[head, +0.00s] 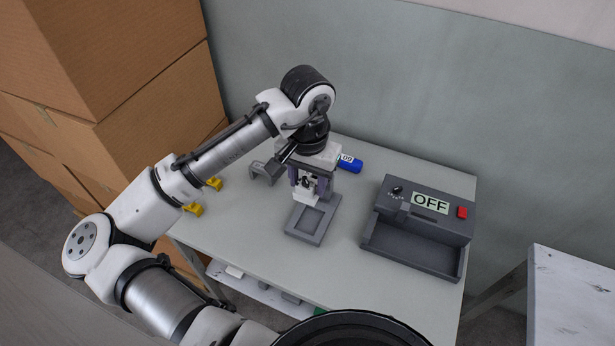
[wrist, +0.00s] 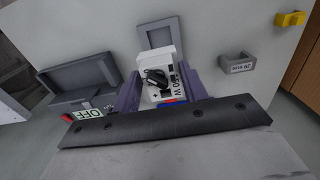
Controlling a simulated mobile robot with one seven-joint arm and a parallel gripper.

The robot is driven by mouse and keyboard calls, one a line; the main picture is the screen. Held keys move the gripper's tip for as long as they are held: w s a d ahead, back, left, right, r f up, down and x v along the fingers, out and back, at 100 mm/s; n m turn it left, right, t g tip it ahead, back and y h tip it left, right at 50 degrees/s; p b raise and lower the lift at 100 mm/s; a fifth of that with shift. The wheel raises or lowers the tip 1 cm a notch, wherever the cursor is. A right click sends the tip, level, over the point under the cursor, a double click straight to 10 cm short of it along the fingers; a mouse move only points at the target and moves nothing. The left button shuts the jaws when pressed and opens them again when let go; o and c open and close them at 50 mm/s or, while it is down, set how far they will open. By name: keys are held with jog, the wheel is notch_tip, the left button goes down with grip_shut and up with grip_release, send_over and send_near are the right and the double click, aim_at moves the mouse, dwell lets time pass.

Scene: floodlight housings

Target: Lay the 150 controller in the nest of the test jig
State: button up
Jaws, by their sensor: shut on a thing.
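My gripper (wrist: 165,88), with purple fingers, is shut on a white controller with black parts and a label partly reading "50 W" (wrist: 157,78). The controller also shows below the gripper in the head view (head: 306,193). It is held above the table, near a small grey tray with a square recess (head: 295,231), which looks empty. The dark grey jig (head: 450,240) stands to the right, with a knob, a sign reading "OFF" and a red button. Its open front trough (head: 410,248) looks empty. The jig shows at the left in the wrist view (wrist: 82,77).
A blue object with a white label (head: 351,164) lies behind my gripper. A grey labelled holder (wrist: 237,64) stands on the other side from the jig. Yellow pieces (head: 193,209) sit at the table's left edge. Stacked cardboard boxes (head: 120,90) rise at left. Table between tray and jig is clear.

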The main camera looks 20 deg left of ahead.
jog(key=shift+f+b, duration=3.4)
jog(key=shift+f, duration=1.6)
jog(key=shift+f+b, duration=1)
jog(key=shift+f, duration=0.5)
jog(key=o, duration=1.1)
jog(key=shift+r, duration=0.15)
notch_tip(320, 180, up, 14)
jog(key=shift+f, duration=0.2)
